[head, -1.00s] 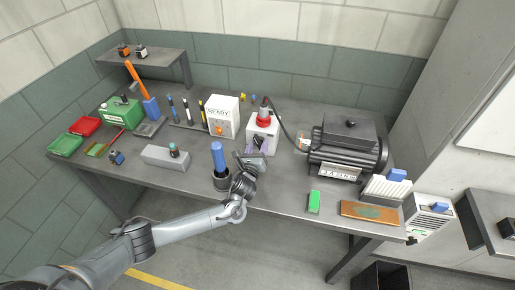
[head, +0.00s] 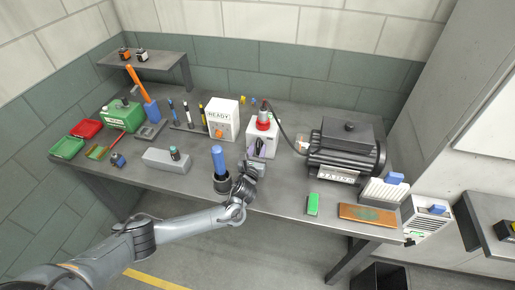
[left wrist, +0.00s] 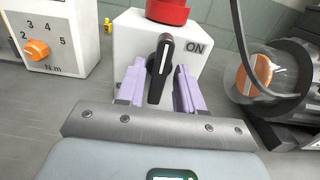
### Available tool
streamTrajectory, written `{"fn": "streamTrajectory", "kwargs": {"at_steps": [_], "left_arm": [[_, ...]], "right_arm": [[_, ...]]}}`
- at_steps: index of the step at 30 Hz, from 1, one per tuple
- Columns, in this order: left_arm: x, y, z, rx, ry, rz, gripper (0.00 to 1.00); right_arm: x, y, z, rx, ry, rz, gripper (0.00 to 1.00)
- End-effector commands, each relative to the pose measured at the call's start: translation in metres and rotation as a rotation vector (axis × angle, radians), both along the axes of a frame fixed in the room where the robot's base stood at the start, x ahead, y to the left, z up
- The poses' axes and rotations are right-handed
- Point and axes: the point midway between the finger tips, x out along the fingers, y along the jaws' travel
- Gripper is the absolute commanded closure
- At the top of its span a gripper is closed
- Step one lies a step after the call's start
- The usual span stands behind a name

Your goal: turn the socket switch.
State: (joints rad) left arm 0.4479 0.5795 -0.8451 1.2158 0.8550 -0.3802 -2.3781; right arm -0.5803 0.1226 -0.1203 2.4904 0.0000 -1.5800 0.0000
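The socket switch is a black rotary handle (left wrist: 163,62) with a white line on it, on the front of a white box (left wrist: 128,38) marked ON to the right of the handle. The handle stands nearly upright, its top leaning slightly right. A red socket (head: 264,121) sits on top of the box (head: 252,133). My left gripper (left wrist: 158,84) is open, with one lilac finger on each side of the handle and visible gaps between. In the head view the left gripper (head: 257,150) is in front of the box and partly hides it. My right gripper is not in view.
A white box with an orange knob (head: 219,133) stands left of the socket box. A motor (head: 346,148) with a cable stands to the right. A blue-handled tool in a dark cup (head: 221,183) is close beside my left wrist.

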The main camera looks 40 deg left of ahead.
Motion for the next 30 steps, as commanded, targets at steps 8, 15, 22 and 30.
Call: {"fn": "streamTrajectory", "kwargs": {"at_steps": [8, 15, 22, 30], "left_arm": [[0.0, 0.0, -0.001, -0.002, -0.002, 0.0, 0.55], [-0.002, -0.001, 0.0, -0.003, -0.003, 0.0, 0.55], [-0.008, -0.004, 0.001, -0.003, -0.003, -0.001, 0.55], [-0.017, -0.008, 0.001, -0.003, -0.003, 0.0, 0.55]], "right_arm": [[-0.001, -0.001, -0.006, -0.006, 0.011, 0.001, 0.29], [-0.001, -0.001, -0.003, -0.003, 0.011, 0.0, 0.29], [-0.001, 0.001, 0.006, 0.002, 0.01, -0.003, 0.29], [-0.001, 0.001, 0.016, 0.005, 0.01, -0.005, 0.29]]}}
